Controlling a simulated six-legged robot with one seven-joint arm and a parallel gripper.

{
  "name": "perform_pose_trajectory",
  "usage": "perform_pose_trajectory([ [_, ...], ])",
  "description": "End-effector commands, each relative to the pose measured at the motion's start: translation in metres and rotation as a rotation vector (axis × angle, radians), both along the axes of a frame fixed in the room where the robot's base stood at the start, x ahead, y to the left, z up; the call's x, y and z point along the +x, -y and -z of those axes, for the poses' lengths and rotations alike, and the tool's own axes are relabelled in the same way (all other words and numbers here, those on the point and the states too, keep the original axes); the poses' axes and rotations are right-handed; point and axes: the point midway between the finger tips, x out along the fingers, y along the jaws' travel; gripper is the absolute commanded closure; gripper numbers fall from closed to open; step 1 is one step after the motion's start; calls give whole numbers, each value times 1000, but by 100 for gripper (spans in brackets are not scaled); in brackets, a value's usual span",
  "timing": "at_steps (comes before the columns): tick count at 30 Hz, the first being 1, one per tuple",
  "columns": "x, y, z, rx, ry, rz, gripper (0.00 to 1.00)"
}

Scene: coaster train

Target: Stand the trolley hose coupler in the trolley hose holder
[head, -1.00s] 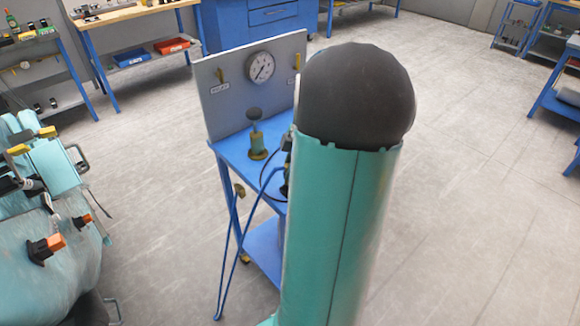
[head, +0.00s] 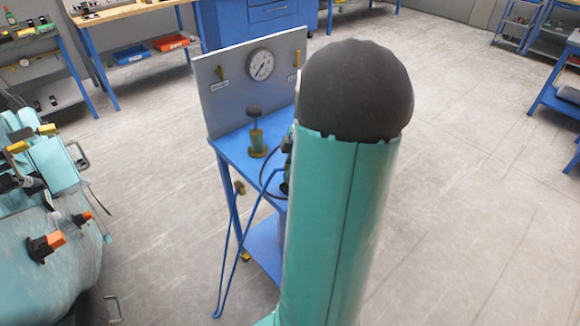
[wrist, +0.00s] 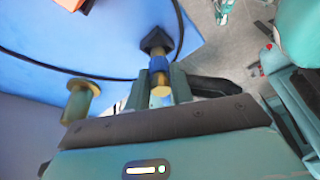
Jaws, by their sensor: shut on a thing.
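In the wrist view my gripper (wrist: 156,88) is shut on the hose coupler (wrist: 159,66), which shows a blue band, a brass end and a dark, angular part beyond the fingers. A black hose (wrist: 75,72) curves over the blue surface to the coupler. A brass, flanged cylinder (wrist: 82,101) stands just left of the fingers, apart from them. It may be the holder, but I cannot be sure. In the head view a brass piece (head: 240,188) sits at the trolley's (head: 228,150) near edge. My arm hides the gripper and most of the coupler there.
A brass fitting with a black knob (head: 257,135) stands on the trolley top. An upright panel with a gauge (head: 260,65) rises behind it. Blue bent bars (head: 228,255) stick out at the trolley's front. A teal machine (head: 50,240) is at the left.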

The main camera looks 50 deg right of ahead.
Motion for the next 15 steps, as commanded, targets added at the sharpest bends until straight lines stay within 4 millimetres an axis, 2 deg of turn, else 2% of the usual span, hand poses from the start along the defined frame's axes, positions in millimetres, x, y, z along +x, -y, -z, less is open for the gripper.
perform_pose_trajectory([
  [15, 0, 0, 9, 1, 0, 0, 100],
])
